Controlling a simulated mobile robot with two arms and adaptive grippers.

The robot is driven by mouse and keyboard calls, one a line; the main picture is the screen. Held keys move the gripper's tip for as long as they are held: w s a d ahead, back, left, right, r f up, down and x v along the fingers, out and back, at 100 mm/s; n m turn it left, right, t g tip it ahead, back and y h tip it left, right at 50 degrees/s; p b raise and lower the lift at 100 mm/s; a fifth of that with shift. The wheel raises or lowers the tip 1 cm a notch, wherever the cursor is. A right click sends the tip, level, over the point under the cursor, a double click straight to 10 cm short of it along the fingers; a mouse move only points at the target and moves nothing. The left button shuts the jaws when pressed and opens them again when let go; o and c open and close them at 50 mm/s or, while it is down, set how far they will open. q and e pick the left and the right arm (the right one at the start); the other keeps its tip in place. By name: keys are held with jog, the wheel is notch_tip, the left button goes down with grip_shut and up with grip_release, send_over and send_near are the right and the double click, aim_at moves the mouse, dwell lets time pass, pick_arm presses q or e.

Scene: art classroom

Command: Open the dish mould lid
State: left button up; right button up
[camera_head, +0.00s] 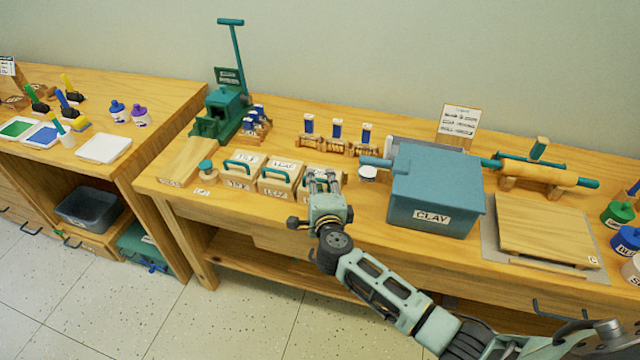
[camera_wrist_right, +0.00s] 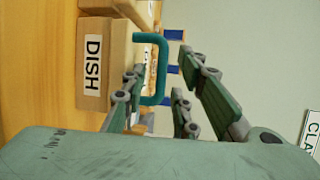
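The dish mould is a pale wooden box labelled DISH (camera_wrist_right: 95,60) with a teal handle (camera_wrist_right: 158,62), seen sideways in the right wrist view. In the head view it is the rightmost of three handled boxes on the bench, largely hidden behind my right gripper (camera_head: 324,180). My right gripper also shows in the right wrist view (camera_wrist_right: 165,95). Its fingers are apart, with part of the handle showing between them, and nothing is gripped. I cannot tell how deep the handle sits between them. The lid looks closed. My left gripper is out of view.
Two similar boxes (camera_head: 240,172) (camera_head: 276,181) stand close to the left. A blue clay bin (camera_head: 436,190) stands to the right, a white-topped jar (camera_head: 368,173) between. Small blue-topped stamps (camera_head: 337,131) stand behind. The bench's front strip is mostly clear.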

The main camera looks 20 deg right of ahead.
jog(key=shift+c, duration=0.2)
grip_shut()
dwell(0.4)
